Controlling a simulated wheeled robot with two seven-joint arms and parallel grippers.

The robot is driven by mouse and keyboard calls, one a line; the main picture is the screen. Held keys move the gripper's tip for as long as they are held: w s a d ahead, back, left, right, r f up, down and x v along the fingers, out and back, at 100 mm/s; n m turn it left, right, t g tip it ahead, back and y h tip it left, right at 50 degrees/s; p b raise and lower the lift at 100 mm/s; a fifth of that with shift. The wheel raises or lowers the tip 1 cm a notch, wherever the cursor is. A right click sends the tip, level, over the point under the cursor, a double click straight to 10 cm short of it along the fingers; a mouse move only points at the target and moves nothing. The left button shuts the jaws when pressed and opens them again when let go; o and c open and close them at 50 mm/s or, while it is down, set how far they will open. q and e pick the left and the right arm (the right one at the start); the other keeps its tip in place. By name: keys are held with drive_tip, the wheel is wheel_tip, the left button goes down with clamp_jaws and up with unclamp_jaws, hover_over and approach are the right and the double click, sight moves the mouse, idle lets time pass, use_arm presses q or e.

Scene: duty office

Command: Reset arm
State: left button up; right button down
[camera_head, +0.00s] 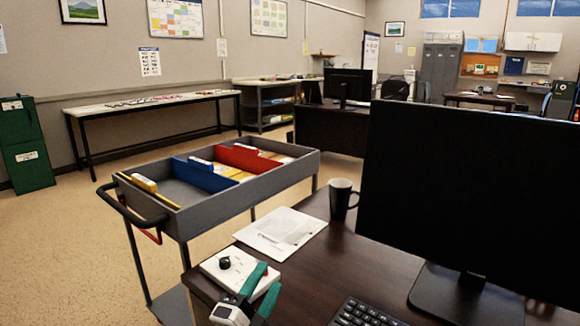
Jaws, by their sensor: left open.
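My left gripper (267,278) shows at the bottom of the head view, over the near left corner of the dark desk (310,285). Its two green fingers are apart and nothing shows between them. My right gripper is not in view.
A large black monitor (470,190) fills the right side, with a keyboard (365,314) before it. A black mug (342,198) and white papers (281,232) lie beyond the gripper. A grey cart (190,222) with folders stands left of the desk. Open floor (60,250) lies farther left.

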use_arm(q)
drive_tip(key=s+a+f+n+g+y, duration=0.4)
drive_tip(key=a+f+n+y, duration=0.4)
drive_tip(key=f, duration=0.3)
drive_tip(key=s+a+f+n+g, duration=0.45)
drive_tip(key=s+f+g, duration=0.2)
drive_tip(key=s, duration=0.55)
drive_tip(key=s+a+f+n+g, duration=0.5)
drive_tip(key=s+f, duration=0.3)
drive_tip(key=s, duration=0.5)
wheel_tip(320, 180, down, 29)
drive_tip(key=s+d+g, duration=0.1)
drive_tip(key=d+g, duration=0.1)
drive_tip(key=s+a+r+p, duration=0.1)
drive_tip(key=s+a+p, duration=0.2)
drive_tip(key=s+p, duration=1.2)
drive_tip(key=shift+s+a+r+g+y, duration=0.15)
drive_tip(key=shift+s+r+g+y, duration=0.15)
drive_tip(key=shift+r+g, duration=0.15)
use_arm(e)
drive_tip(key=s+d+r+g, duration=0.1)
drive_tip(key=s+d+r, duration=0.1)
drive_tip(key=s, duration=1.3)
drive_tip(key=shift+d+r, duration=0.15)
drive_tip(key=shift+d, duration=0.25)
use_arm(q)
drive_tip(key=shift+m, duration=0.25)
